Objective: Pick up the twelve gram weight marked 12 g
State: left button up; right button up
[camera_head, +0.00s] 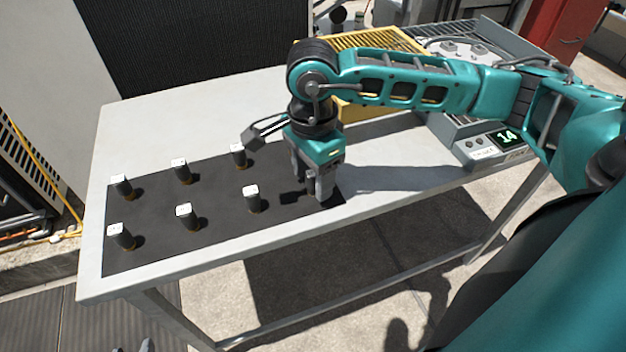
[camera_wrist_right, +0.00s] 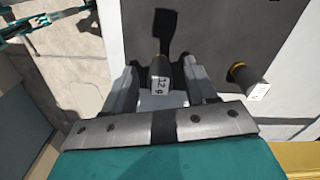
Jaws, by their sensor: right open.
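The weight marked 12 g (camera_wrist_right: 160,75) is a small dark cylinder with a white label. In the right wrist view it stands between the two fingers of my right gripper (camera_wrist_right: 162,88), with no clear contact seen. In the head view my right gripper (camera_head: 318,188) is open, pointing down at the right end of the black mat (camera_head: 215,218), and it hides this weight. Part of what looks like my left arm and gripper (camera_wrist_right: 30,30) shows at the upper left of the right wrist view; its jaws are unclear.
Several similar weights, including a near one (camera_head: 252,200) and a far one (camera_head: 238,155), stand in two rows on the mat. A device with a lit display (camera_head: 507,137) and a yellow crate (camera_head: 370,42) are at the right. The grey table's (camera_head: 150,120) left end is clear.

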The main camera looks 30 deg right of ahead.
jog(key=shift+f, duration=0.1)
jog(key=shift+c, duration=0.3)
grip_shut()
